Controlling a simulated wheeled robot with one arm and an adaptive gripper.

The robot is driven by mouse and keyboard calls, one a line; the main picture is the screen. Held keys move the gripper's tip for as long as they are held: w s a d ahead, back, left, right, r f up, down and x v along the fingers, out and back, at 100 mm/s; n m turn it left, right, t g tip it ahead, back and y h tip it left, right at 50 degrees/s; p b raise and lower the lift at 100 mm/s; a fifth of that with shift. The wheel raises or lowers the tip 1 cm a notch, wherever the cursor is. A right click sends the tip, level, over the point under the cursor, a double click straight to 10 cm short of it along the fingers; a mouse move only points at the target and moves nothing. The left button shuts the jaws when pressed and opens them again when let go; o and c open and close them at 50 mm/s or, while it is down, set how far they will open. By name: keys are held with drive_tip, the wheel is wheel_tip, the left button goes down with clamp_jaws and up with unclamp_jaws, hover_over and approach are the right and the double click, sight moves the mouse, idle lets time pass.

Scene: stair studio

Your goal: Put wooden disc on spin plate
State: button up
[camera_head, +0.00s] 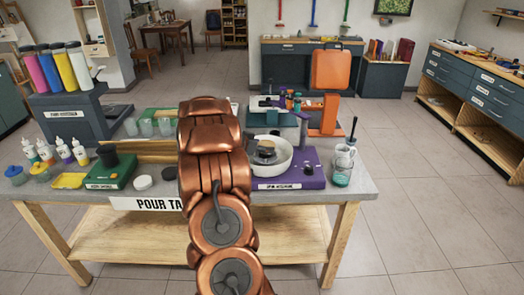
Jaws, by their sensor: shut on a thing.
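My copper arm reaches forward over the middle of the table. The dark end of my gripper (264,153) shows just right of the arm, over the white round basin (285,168) of the purple spin machine (312,172). My gripper is shut on the wooden disc, which is small and mostly hidden by the gripper and arm. I cannot tell whether the disc touches the spin plate. The spin plate inside the basin is largely covered from this view.
Colourful tubes stand at back left. Floor right of the table is free.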

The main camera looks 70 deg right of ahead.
drive_tip(key=shift+f, duration=1.05)
drive_tip(key=shift+f, duration=0.1)
drive_tip(key=o, duration=1.1)
drive_tip(key=b+v, duration=0.1)
drive_tip(key=v, duration=1.1)
